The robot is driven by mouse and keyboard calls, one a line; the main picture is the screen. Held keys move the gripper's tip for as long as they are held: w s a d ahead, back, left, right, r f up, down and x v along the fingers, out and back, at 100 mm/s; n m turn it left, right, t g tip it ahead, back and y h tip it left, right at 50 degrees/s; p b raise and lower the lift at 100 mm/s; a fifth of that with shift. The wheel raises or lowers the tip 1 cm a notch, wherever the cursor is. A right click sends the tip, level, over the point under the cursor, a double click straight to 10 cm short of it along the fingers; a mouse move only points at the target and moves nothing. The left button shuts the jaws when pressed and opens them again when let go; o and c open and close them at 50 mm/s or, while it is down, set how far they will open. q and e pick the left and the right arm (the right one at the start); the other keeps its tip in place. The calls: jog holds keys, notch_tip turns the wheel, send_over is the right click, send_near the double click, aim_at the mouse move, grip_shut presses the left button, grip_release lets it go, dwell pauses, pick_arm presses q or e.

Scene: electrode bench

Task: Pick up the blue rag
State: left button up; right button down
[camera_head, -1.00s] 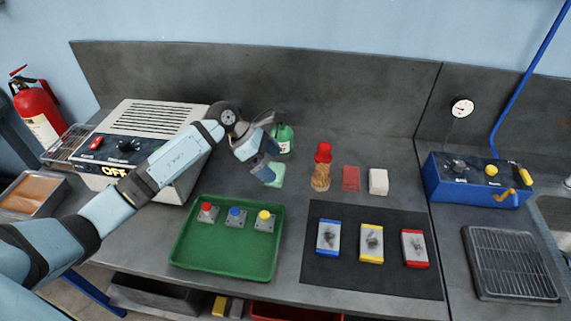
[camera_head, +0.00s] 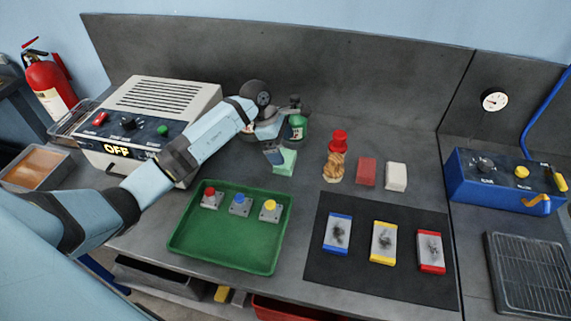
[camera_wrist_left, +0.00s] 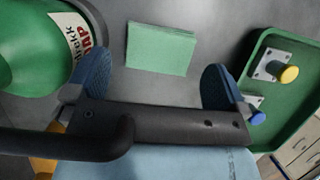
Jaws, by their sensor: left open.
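I see no blue rag in either view. A flat, pale green cloth-like piece (camera_head: 286,164) lies on the grey bench, behind the green tray. It also shows in the left wrist view (camera_wrist_left: 160,50), flat and folded-looking. My left gripper (camera_head: 272,154) is just above and beside it, and partly hides it in the head view. In the left wrist view my gripper (camera_wrist_left: 155,84) is open and empty, with its blue fingers spread. The green piece lies beyond the fingers, apart from them. My right gripper is out of view.
A green bottle (camera_head: 297,127) stands close by the left gripper. The green tray (camera_head: 225,252) holds red, blue and yellow-topped parts. A red-topped brush (camera_head: 336,160), a red block (camera_head: 366,171) and a white block (camera_head: 396,176) stand to the right. A black mat (camera_head: 340,278) lies in front.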

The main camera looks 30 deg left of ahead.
aim_at(289, 159)
pick_arm(q)
jog(key=b+x, duration=0.2)
jog(key=x, duration=0.3)
jog(key=shift+d+f+b, duration=0.15)
jog(key=shift+f+b, duration=0.05)
jog(key=shift+b, duration=0.1)
jog(key=shift+r, duration=0.1)
jog(key=shift+c, duration=0.7)
jog(key=c, duration=0.5)
jog(key=shift+o, duration=0.2)
jog(key=shift+s+r, duration=0.35)
jog(key=s+r+b, duration=0.1)
jog(key=s+r, duration=0.6)
jog(key=s, duration=0.6)
jog(key=shift+s+r, duration=0.15)
